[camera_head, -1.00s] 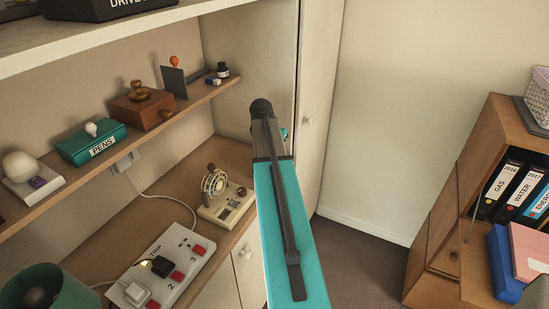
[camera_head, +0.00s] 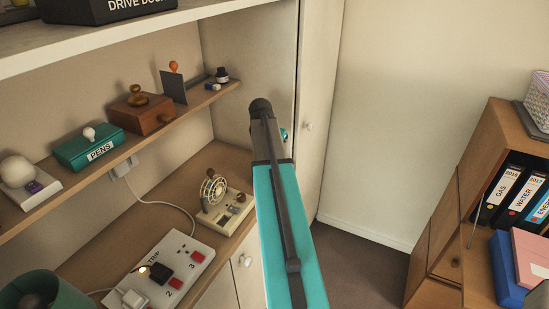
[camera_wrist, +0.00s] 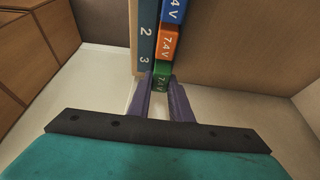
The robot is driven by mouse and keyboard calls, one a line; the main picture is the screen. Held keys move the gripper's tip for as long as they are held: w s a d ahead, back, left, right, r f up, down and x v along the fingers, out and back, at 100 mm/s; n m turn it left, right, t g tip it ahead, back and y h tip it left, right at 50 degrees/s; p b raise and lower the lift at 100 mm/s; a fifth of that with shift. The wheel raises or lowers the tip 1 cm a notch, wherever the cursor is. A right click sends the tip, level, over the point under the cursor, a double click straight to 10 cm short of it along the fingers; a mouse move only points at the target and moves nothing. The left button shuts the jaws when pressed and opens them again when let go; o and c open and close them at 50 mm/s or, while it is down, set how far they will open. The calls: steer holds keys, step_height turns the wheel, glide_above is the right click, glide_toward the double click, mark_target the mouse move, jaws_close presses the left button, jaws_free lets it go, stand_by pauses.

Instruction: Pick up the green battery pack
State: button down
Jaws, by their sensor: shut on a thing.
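The green battery pack (camera_wrist: 161,81), marked 7.4 V, is at the lower end of a column of packs in the wrist view. My gripper (camera_wrist: 159,84) has its two purple fingers on either side of it, shut on it. An orange pack (camera_wrist: 168,41) and a blue pack (camera_wrist: 173,10) lie in line beyond it, close together. A blue-grey strip numbered 2 and 3 (camera_wrist: 146,32) runs along their left side. The green pack still looks in line with the others; I cannot tell whether it is lifted. In the head view my arm hides the gripper and packs.
A wooden shelf (camera_head: 60,192) on the left carries a teal pens box (camera_head: 88,148) and a wooden box (camera_head: 142,115). Below are a power strip (camera_head: 183,258) and a rotary device (camera_head: 222,203). A wooden bookcase (camera_head: 440,225) with binders stands right. Floor between is clear.

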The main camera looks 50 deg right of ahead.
steer(key=shift+r+b, duration=0.95)
steer(key=shift+r, duration=3.05)
steer(key=shift+s, duration=0.1)
